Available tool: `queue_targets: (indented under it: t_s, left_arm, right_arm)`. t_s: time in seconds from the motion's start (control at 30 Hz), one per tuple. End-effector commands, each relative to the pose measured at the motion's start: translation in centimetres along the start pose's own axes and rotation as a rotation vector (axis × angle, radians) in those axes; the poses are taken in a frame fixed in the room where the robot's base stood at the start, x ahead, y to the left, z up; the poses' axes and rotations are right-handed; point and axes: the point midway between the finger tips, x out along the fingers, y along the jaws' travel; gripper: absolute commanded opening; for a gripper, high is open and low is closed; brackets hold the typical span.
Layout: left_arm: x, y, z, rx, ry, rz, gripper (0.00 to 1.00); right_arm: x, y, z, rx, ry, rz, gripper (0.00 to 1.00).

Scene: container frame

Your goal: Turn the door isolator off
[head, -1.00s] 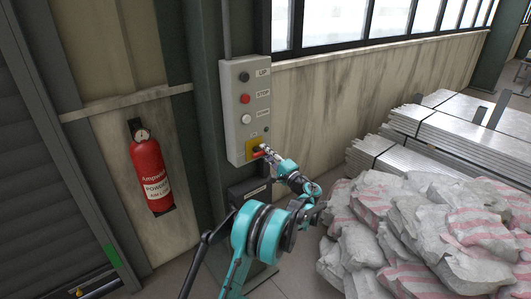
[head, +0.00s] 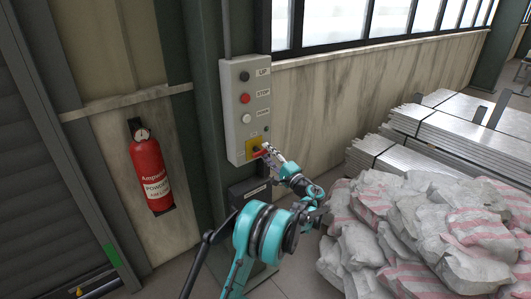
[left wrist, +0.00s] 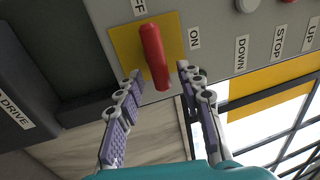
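The door isolator is a red handle (left wrist: 153,56) on a yellow plate (left wrist: 122,42), low on the grey control box (head: 239,78). The plate also shows in the head view (head: 252,144). In the left wrist view, an OFF label (left wrist: 139,7) is above the plate and an ON label (left wrist: 194,38) to its right. The handle runs roughly up and down there, its upper end toward OFF. My left gripper (left wrist: 160,75) is open, with a finger on each side of the handle's lower end and gaps visible. My right gripper is not in view.
The box has UP, STOP and DOWN buttons; the red STOP button (head: 245,98) is above the isolator. A dark box (head: 247,188) is below. A fire extinguisher (head: 151,171) hangs at left. Sacks (head: 415,235) and stacked metal sheets (head: 450,135) fill the right.

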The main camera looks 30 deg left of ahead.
Motion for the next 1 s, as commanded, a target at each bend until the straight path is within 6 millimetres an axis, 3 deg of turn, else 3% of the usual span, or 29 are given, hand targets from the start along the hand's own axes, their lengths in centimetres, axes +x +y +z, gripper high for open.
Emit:
queue_targets:
  t_s: [0.3,0.5,1.0]
  left_arm:
    - [-7.0,0.0,-0.1,0.0,0.003,0.001,0.37]
    - [-9.8,0.0,0.0,0.0,0.0,0.001,0.37]
    - [-10.5,0.0,0.1,0.001,-0.001,0.001,0.37]
  right_arm:
    - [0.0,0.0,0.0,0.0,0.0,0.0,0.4]
    - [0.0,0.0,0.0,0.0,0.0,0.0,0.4]
    - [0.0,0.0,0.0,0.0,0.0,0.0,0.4]
